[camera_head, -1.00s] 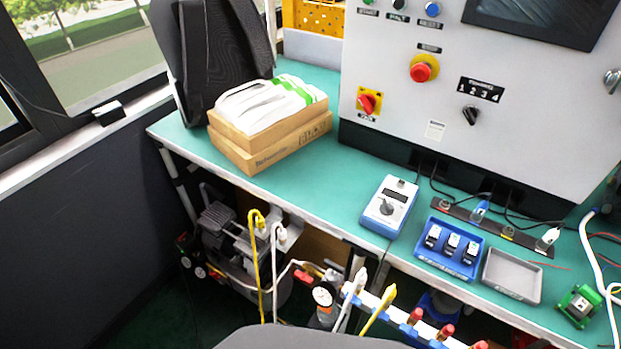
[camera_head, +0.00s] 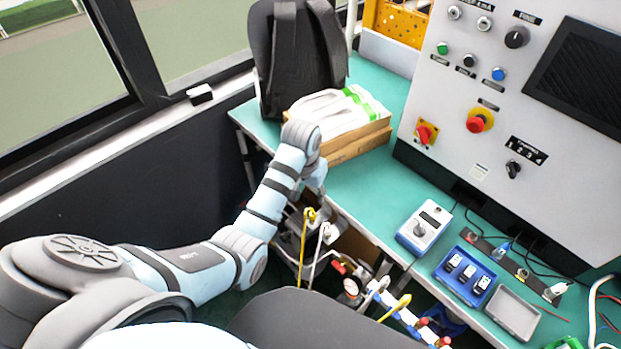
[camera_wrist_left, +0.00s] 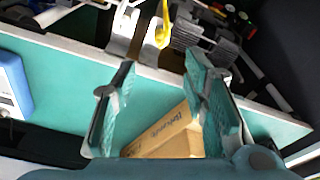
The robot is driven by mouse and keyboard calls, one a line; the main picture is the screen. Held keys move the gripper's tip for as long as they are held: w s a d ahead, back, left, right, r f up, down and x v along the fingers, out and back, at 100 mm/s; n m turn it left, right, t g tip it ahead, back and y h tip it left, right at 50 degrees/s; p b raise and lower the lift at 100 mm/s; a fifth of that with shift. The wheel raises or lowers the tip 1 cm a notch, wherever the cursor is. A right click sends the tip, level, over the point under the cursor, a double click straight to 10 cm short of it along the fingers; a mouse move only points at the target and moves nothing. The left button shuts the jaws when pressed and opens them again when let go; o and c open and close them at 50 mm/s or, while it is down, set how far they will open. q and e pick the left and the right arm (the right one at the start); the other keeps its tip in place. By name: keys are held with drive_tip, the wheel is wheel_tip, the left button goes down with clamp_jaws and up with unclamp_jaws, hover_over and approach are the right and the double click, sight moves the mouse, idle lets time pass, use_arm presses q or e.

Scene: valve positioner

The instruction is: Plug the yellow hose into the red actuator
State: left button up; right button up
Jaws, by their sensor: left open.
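A yellow hose (camera_head: 304,240) with a bent top end hangs at the table's front edge beside a white hose (camera_head: 318,250). Its yellow top also shows at the top of the left wrist view (camera_wrist_left: 164,20). Another yellow hose end (camera_head: 395,306) stands farther right. My left gripper (camera_head: 317,186) is near the table's front left edge, by the cardboard boxes. In the left wrist view its fingers (camera_wrist_left: 160,72) are open and apart, holding nothing. The red actuator cannot be surely told; a small red part (camera_head: 339,267) sits right of the hoses. My right gripper is not in view.
The teal table (camera_head: 370,190) holds stacked cardboard boxes (camera_head: 360,146), a black backpack (camera_head: 298,50), a blue-white meter (camera_head: 424,228), a blue tray (camera_head: 466,276) and a grey tray (camera_head: 512,314). A large control cabinet (camera_head: 480,100) stands at the back right. Red fittings line a manifold below.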

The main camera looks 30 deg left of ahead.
sight(312, 214)
use_arm(q)
drive_tip(key=f+b, duration=0.1)
drive_tip(key=f, duration=0.3)
drive_tip(key=w+f+b, duration=0.1)
drive_tip(key=f+b, duration=0.1)
drive_tip(key=f, duration=0.3)
drive_tip(key=w+f+b, duration=0.1)
drive_tip(key=f+b, duration=0.1)
drive_tip(key=f, duration=0.3)
drive_tip(key=shift+r, duration=0.1)
clamp_jaws()
